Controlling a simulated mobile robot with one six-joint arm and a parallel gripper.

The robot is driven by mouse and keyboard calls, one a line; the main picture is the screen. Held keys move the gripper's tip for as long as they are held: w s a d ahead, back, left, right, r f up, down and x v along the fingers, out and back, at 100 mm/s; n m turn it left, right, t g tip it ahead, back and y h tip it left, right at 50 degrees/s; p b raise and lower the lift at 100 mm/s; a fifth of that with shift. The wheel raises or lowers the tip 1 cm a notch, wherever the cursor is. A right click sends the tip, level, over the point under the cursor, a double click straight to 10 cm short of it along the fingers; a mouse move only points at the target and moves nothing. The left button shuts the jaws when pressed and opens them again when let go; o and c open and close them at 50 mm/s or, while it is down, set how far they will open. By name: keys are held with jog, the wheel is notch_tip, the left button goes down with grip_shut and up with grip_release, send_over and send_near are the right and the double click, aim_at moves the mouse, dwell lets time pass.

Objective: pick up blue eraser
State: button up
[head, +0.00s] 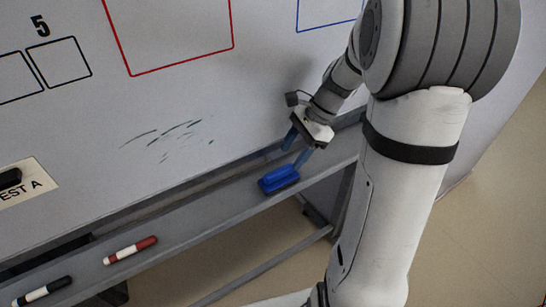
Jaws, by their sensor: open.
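The blue eraser (279,179) lies on the grey tray (213,218) along the foot of the whiteboard, toward the right part of the tray. My gripper (296,151) is just above and to the right of the eraser. Its two bluish fingers are spread apart, with nothing seen between them. One finger is close to the whiteboard and the other is near the eraser's right end; I cannot tell whether it touches.
The whiteboard (100,120) stands right behind the tray, with dark green marker scribbles above the eraser. A red marker (130,250) and a black marker (43,291) lie on the tray at left. A black object (10,178) sits on the label "TEST A".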

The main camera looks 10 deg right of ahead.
aim_at(281, 170)
jog(key=shift+w+f, duration=0.1)
jog(key=shift+w, duration=0.05)
jog(key=p+x, duration=0.1)
jog(key=x, duration=0.6)
jog(key=shift+a+f, duration=0.2)
jog(key=shift+f, duration=0.05)
jog(key=shift+c, duration=0.4)
jog(key=c, duration=0.6)
